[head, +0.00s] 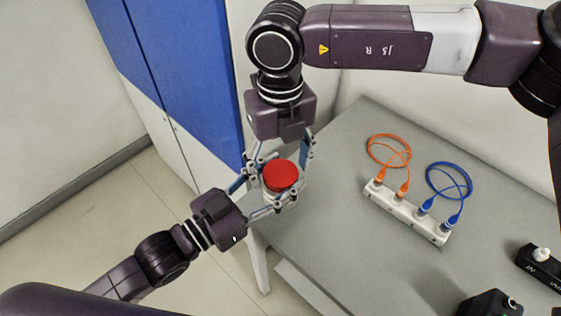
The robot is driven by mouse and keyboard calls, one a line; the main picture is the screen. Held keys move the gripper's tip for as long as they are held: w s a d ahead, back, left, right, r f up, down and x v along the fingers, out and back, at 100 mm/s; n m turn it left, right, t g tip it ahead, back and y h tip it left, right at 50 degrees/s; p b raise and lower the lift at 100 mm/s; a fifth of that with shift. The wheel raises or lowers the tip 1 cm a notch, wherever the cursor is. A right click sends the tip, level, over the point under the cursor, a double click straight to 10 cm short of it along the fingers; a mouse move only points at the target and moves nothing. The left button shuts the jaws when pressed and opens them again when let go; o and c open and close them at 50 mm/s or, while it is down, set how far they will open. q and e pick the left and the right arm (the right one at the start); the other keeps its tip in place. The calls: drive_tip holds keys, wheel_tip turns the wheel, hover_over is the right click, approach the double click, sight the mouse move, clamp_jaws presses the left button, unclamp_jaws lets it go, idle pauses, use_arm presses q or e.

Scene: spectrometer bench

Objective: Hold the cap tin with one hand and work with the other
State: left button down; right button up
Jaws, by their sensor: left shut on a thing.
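The cap tin (281,175) has a round red top and a pale body, mostly hidden below it. It is at the near left corner of the grey bench; I cannot tell whether it rests on the bench or is held just above it. My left gripper (273,183) comes in from the lower left, with its fingers on either side of the tin, shut on it. My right gripper (280,158) points down from above, its fingers spread wide around the red top, apparently open. The fingers of both grippers overlap closely in the picture.
A white rack (408,212) on the grey bench (340,215) holds the plugs of a coiled orange cable (388,150) and a coiled blue cable (449,181). Black boxes stand at the lower right. A blue and white cabinet (190,75) stands behind. Bench between tin and rack is clear.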

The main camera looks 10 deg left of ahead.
drive_tip(key=c, duration=1.2)
drive_tip(key=n, duration=0.9)
drive_tip(key=shift+n, duration=0.4)
drive_tip(key=o, duration=1.3)
drive_tip(key=shift+r, duration=0.1)
